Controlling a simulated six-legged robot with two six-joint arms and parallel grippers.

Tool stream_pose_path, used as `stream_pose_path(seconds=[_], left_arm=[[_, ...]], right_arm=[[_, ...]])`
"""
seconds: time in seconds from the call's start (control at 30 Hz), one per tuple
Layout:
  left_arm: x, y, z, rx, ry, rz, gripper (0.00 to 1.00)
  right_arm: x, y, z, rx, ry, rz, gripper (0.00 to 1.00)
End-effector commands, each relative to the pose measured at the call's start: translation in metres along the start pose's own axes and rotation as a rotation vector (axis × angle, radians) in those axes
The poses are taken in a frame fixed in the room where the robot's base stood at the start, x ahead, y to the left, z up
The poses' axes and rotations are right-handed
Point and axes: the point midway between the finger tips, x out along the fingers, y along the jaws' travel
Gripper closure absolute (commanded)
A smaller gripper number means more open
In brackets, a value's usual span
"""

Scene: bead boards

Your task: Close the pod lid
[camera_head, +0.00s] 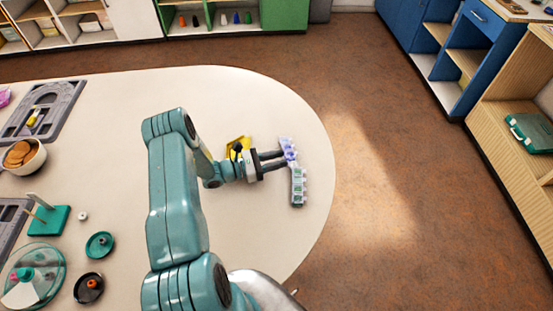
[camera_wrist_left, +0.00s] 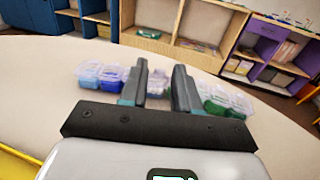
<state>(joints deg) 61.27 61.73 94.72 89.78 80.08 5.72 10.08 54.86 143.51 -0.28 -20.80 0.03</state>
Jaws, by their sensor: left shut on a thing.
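A strip of small clear pods (camera_head: 298,187) lies near the right end of the table, with green contents in its nearer part and blue-purple contents in its farther part. In the left wrist view, the blue-purple pods (camera_wrist_left: 100,76) are left of my fingers and the green ones (camera_wrist_left: 228,100) are right. My left gripper (camera_head: 287,158) reaches the middle of the strip from the left. Its fingers stand slightly apart, shut on a pale part of the strip (camera_wrist_left: 158,82). The fingers partly hide that part. I cannot tell which lid stands open. My right gripper is not in view.
A yellow object (camera_head: 237,148) lies beside my left wrist. A bowl (camera_head: 25,155), a green stand (camera_head: 48,220), small dishes (camera_head: 99,245) and a grey tray (camera_head: 60,100) occupy the table's left side. The table around the strip is clear; its rounded edge (camera_head: 333,170) is close on the right.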

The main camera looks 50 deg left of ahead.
Motion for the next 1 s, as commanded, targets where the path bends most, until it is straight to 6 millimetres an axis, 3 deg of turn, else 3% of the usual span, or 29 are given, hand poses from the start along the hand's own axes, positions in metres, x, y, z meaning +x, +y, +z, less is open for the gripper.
stream_pose_path(seconds=[0.5, 1.0], left_arm=[[0.013, 0.0, 0.015, 0.001, 0.293, -0.001, 0.99], [0.026, 0.0, 0.018, 0.002, 0.573, -0.001, 0.99]], right_arm=[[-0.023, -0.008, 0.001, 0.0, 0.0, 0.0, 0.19], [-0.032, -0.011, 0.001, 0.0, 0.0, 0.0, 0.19]])
